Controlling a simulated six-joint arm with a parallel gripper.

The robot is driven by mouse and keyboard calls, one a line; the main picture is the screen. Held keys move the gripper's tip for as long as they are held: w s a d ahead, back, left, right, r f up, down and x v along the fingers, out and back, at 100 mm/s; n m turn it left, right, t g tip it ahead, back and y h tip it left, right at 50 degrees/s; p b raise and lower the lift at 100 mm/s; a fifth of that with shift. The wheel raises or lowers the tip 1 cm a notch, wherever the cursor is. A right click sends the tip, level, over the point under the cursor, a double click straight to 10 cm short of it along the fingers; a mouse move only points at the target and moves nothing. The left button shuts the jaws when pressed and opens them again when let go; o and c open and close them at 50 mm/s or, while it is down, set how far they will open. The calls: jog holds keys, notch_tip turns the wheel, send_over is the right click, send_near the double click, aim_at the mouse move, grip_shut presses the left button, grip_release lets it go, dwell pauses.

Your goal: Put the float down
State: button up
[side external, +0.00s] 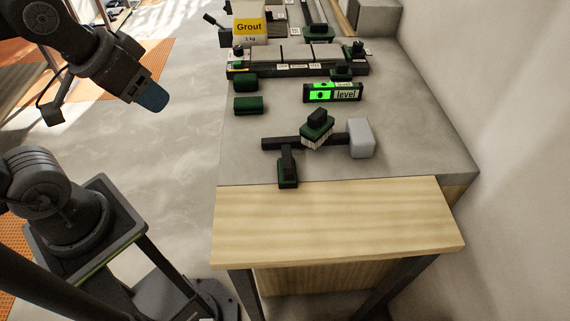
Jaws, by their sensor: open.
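My gripper (152,97) hangs at the upper left, over the floor and to the left of the bench. Its blue end points down and right, nothing shows held in it, and the gap between its fingers is hard to see from this side. What looks like the float (288,171), a green-edged tool with a dark handle, rests on the grey bench top (410,130) near the wooden front section. It is well apart from my gripper.
A green brush (317,128) with pale bristles lies by a dark bar (274,143) and a grey block (361,138). A lit green level (333,92), two green blocks (248,104), a tile row (296,55) and a grout bag (249,25) stand behind. The wooden section (340,215) is clear.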

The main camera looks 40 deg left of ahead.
jog(key=w+d+n+g+y, duration=0.1)
jog(key=w+d+n+g, duration=0.1)
jog(key=w+d+n, duration=0.4)
jog(key=n+y, duration=0.2)
jog(key=n, duration=0.1)
send_near(287, 156)
jog(key=x, duration=0.5)
jog(key=shift+w+d, duration=0.1)
jog(key=shift+d, duration=0.3)
jog(key=shift+a+x, duration=0.2)
jog(key=shift+x, duration=1.2)
jog(key=shift+a+x, duration=0.2)
jog(key=shift+x, duration=1.2)
jog(key=shift+r, duration=0.1)
grip_shut()
